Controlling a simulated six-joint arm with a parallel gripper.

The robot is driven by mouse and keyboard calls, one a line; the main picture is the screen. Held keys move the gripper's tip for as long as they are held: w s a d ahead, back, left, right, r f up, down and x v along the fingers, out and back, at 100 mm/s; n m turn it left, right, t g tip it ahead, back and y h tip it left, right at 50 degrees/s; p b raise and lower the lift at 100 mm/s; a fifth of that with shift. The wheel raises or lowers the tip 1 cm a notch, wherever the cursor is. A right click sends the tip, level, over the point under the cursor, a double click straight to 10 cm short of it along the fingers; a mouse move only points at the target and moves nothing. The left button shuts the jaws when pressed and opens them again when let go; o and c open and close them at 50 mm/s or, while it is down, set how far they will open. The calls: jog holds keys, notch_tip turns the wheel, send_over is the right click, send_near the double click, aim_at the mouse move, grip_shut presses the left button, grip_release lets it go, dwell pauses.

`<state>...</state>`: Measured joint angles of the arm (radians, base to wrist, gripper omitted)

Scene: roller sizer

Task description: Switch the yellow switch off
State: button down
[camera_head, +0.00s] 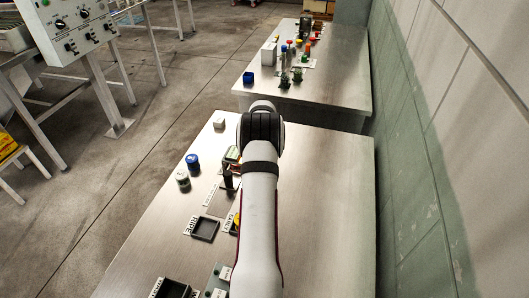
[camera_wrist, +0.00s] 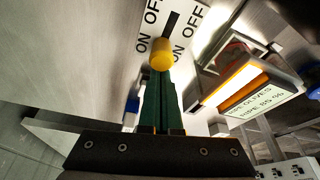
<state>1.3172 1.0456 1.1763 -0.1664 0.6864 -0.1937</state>
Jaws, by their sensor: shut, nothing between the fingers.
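The yellow switch (camera_wrist: 162,53) shows in the wrist view as a rounded yellow knob on a white plate (camera_wrist: 146,30) marked ON and OFF. A dark slot runs from the knob toward the OFF labels, and the knob sits at the end beside the ON labels. My gripper (camera_wrist: 160,76) has its green fingers together and empty, with the tips right at the knob's near side. I cannot tell whether they touch it. In the head view my arm hides most of that area, and I cannot make out the switch there.
A boxed display reading "RIPE OLIVES" (camera_wrist: 262,100) stands close right of the fingers in the wrist view. In the head view, a blue-topped cylinder (camera_head: 193,161), a grey one (camera_head: 182,179) and a dark tray (camera_head: 205,229) are left of my arm. The table's right side is clear.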

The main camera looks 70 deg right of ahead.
jog(key=shift+a+f, duration=0.1)
jog(key=shift+a, duration=1.8)
jog(key=w+v, duration=0.1)
jog(key=v, duration=0.9)
jog(key=shift+s, duration=0.5)
jog(key=shift+w+d+r, duration=0.1)
jog(key=shift+d+r, duration=0.05)
jog(key=shift+r, duration=0.05)
